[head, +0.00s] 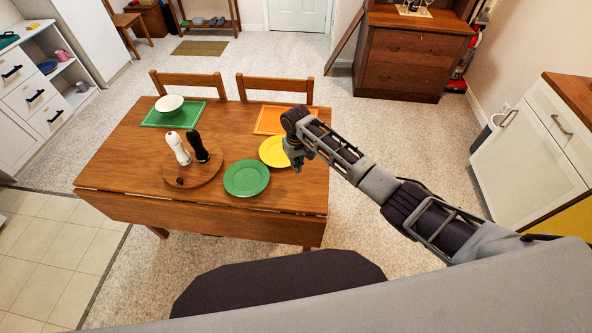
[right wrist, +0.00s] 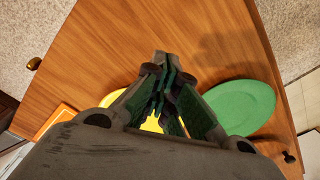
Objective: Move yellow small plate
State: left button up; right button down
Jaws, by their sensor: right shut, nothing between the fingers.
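The yellow small plate (head: 273,152) lies on the wooden table (head: 130,160), between the orange mat and the green plate. My right gripper (head: 295,158) is over its right edge in the head view and hides part of it. In the right wrist view the yellow plate (right wrist: 151,124) shows only in part behind the fingers. The right gripper (right wrist: 160,75) is shut with nothing in it. I cannot tell whether it touches the plate. My left gripper is in neither view.
A green plate (head: 246,178) lies just left of and nearer than the yellow one. A round wooden board (head: 205,172) holds a white mill (head: 178,148) and a black mill (head: 197,146). A white bowl (head: 169,104) stands on a green mat (head: 190,118). An orange mat (head: 268,121) lies behind.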

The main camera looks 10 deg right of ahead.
jog(key=shift+r, duration=1.6)
